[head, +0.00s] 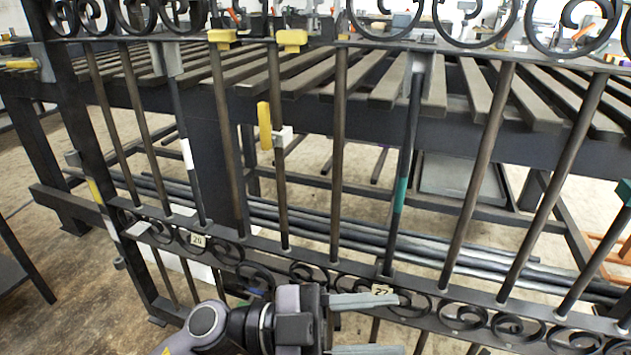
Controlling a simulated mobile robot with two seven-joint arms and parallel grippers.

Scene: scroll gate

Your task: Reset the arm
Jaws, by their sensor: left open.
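My left gripper (398,325) is at the bottom centre of the head view, its arm coming in from the lower left. Its two grey fingers point right and stand apart, with nothing seen between them. My right gripper is not in view.
Yellow-padded clamps (292,40) sit on the gate's upper rail. Behind is a slatted workbench (480,95) with long pipes beneath. Bare floor (70,310) shows at lower left.

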